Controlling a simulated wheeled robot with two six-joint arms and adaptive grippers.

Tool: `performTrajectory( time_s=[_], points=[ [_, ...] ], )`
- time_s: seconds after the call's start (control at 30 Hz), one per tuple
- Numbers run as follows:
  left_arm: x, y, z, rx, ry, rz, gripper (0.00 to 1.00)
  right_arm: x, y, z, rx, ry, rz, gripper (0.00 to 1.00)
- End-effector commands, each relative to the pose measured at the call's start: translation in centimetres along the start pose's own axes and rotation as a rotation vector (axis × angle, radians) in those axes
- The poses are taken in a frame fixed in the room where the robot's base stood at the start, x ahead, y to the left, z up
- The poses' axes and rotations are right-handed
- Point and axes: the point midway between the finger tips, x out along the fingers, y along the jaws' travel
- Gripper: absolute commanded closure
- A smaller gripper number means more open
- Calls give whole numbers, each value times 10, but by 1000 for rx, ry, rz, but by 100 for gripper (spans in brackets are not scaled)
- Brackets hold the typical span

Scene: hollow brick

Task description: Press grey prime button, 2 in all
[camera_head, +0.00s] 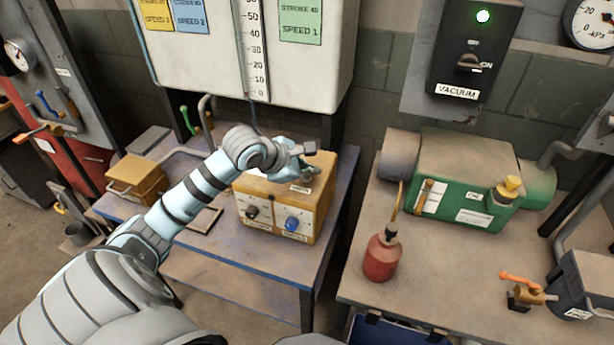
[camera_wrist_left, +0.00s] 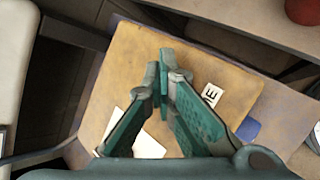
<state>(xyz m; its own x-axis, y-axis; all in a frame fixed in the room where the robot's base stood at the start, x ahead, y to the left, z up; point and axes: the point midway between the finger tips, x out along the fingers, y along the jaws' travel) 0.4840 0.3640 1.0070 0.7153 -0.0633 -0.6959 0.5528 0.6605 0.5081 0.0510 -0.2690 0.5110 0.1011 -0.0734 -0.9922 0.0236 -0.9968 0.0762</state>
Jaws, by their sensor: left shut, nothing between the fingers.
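A yellow control box (camera_head: 318,212) stands on the blue-topped table, with a black knob (camera_head: 251,211) and a blue knob (camera_head: 291,223) on its front. A small white label (camera_head: 300,188) sits at the front of its top; in the left wrist view this label (camera_wrist_left: 211,94) shows only its last letter, E. My left gripper (camera_head: 308,171) is over the top of the box. In the left wrist view its teal fingers (camera_wrist_left: 163,78) are shut together, empty, pointing at the box top. I cannot make out the grey prime button; the fingers may hide it. Contact cannot be told.
A white gauge panel (camera_head: 185,60) hangs behind the box. A smaller yellow box (camera_head: 136,178) stands left on the blue table (camera_head: 240,268). On the right bench (camera_head: 430,262) are a green pump (camera_head: 458,178) and a red oil can (camera_head: 381,258).

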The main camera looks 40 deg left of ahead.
Motion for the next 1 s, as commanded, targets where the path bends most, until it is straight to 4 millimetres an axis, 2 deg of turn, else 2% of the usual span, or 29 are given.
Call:
performTrajectory(
  time_s=[0.4, 0.77, 1.0],
  points=[
    [-11, 9, 8, -1, 0, -1, 100, -10, 1, -1, 0, 0, 0, 60],
    [-12, 10, 9, 0, 0, 0, 100, -10, 1, -1, 0, 0, 0, 60],
    [-27, 21, 19, 1, 1, 1, 100, -24, 2, -2, 0, 0, 0, 60]
  ],
)
